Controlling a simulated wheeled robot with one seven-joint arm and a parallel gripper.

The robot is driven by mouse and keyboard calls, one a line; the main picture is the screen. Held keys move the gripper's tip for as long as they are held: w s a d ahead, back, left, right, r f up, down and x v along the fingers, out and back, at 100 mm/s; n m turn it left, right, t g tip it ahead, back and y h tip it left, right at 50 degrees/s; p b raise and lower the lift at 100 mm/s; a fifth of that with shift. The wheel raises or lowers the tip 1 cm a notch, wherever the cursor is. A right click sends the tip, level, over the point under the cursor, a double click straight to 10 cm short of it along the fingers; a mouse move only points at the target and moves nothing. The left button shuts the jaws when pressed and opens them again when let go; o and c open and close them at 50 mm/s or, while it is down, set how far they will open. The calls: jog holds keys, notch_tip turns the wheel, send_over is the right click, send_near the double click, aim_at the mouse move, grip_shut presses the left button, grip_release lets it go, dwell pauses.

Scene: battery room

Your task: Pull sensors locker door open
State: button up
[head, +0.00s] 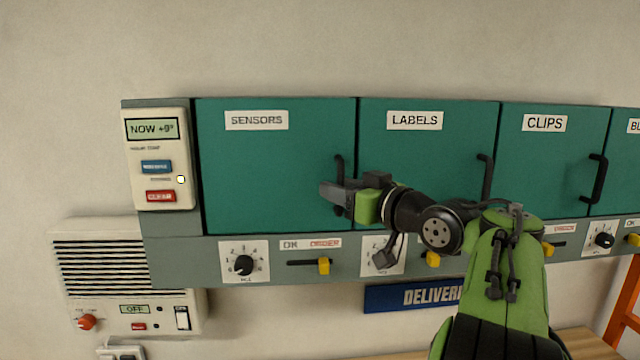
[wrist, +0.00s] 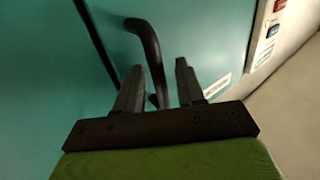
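The sensors locker door (head: 265,175) is a teal panel labelled SENSORS, at the left of the locker row. It looks shut and flush with its neighbour. Its dark bar handle (head: 339,166) is upright near the door's right edge; my gripper partly hides its lower part. My gripper (head: 330,193) is at the handle in the head view. In the wrist view, the two fingers of my gripper (wrist: 158,75) are apart, with the handle (wrist: 152,50) showing between them and a gap on each side. I cannot tell how deep the handle sits between the fingers.
The labels door (head: 430,160) and clips door (head: 550,160) are shut to the right, with their own handles. A control strip with dials and yellow sliders (head: 324,266) runs below. A white panel (head: 160,195) is at the left. An orange frame (head: 625,300) stands at lower right.

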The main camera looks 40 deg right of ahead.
jog(key=shift+s+d+r, duration=0.1)
jog(key=shift+s+r, duration=0.1)
jog(key=shift+s, duration=0.6)
jog(key=shift+w, duration=0.3)
jog(key=c, duration=0.7)
grip_shut()
